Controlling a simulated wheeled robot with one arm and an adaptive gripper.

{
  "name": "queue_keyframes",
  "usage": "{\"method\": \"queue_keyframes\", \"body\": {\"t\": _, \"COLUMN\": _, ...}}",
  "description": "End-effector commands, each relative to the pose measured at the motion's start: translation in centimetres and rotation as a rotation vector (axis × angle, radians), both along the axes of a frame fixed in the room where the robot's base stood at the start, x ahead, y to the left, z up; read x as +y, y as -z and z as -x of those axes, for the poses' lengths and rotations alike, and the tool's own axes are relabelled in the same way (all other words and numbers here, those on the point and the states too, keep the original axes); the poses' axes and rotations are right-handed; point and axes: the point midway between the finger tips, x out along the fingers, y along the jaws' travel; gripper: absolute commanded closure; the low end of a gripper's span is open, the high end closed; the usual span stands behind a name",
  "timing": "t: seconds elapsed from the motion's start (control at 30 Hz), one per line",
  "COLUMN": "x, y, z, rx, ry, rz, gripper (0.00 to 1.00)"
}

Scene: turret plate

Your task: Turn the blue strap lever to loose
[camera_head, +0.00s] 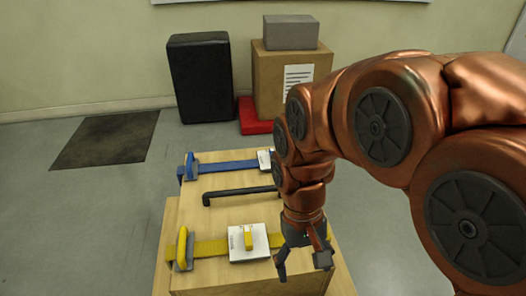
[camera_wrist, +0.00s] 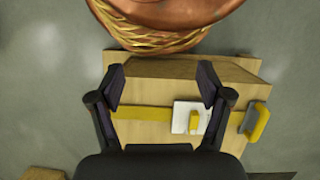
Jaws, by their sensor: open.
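A blue strap (camera_head: 228,168) runs across the far part of the wooden box (camera_head: 215,220) in the head view. The strap's left end has a blue end piece (camera_head: 192,166). My gripper (camera_head: 302,268) is open and empty, pointing down over the near right part of the box, well short of the blue strap. In the wrist view my open fingers (camera_wrist: 161,82) frame the box and the yellow strap. Nothing blue shows there.
A yellow strap (camera_head: 211,248) with a yellow lever (camera_head: 248,238) on a white plate crosses the near part of the box. A black bar handle (camera_head: 238,193) lies between the straps. Behind stand a black case (camera_head: 200,80) and a carton (camera_head: 275,80).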

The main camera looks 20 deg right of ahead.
Motion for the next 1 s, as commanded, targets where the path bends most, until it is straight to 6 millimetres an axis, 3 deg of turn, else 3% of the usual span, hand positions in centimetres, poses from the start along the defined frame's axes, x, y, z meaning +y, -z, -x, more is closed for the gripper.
{"method": "queue_keyframes", "body": {"t": 0.13, "x": -0.5, "y": -1.2, "z": -4.4, "rx": -0.017, "ry": 0.103, "rz": 0.033, "gripper": 0.04}}
{"method": "queue_keyframes", "body": {"t": 0.6, "x": -3.1, "y": -3.0, "z": -17.6, "rx": -0.074, "ry": 0.448, "rz": 0.131, "gripper": 0.04}}
{"method": "queue_keyframes", "body": {"t": 1.0, "x": -5.9, "y": -2.6, "z": -28.1, "rx": -0.122, "ry": 0.730, "rz": 0.196, "gripper": 0.04}}
